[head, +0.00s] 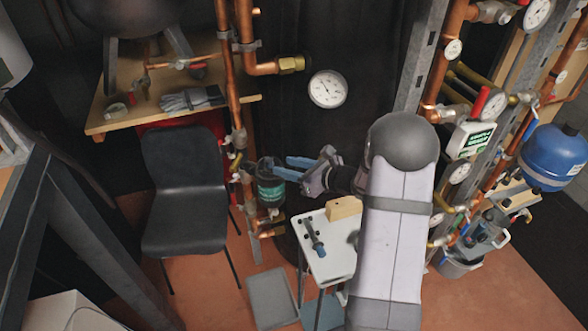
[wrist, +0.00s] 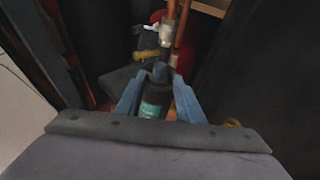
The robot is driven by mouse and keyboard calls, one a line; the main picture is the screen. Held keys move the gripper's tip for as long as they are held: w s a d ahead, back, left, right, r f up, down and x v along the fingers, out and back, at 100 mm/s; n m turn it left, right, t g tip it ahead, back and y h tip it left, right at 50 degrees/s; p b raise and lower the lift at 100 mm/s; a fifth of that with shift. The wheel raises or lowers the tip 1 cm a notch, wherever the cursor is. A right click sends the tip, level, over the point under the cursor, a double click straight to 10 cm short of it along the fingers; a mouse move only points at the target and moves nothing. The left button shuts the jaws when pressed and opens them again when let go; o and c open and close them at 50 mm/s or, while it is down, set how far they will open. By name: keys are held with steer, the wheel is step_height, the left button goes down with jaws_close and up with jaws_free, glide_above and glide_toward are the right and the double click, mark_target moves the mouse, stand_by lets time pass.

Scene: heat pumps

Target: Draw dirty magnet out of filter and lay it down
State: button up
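The filter is a dark canister with a teal label (head: 271,190), mounted upright on the copper pipework left of centre in the head view. It also shows in the wrist view (wrist: 154,105), ahead of and between the fingers. A small dark piece (wrist: 160,72) sits at its top; I cannot tell whether this is the magnet. My gripper (head: 282,167) has its blue fingers spread apart beside the filter's top. The wrist view shows the fingertips (wrist: 161,78) on either side of that top, with no clear contact.
A small white table (head: 338,262) stands below my arm, holding a wooden block (head: 344,207) and a dark and blue tool (head: 317,243). A black chair (head: 186,180) is left of the filter. Copper pipes (head: 235,90) rise behind it. A grey tray (head: 271,297) lies on the floor.

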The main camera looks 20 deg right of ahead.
mark_target(272, 162)
steer(key=b+x, duration=0.1)
steer(key=x, duration=0.2)
steer(key=shift+w+f, duration=0.1)
steer(key=shift+f, duration=0.15)
steer(key=shift+b+x, duration=0.7)
steer(key=shift+x, duration=0.45)
steer(key=shift+a+r, duration=0.1)
steer(key=shift+r, duration=0.05)
steer(key=shift+r, duration=0.1)
jaws_close()
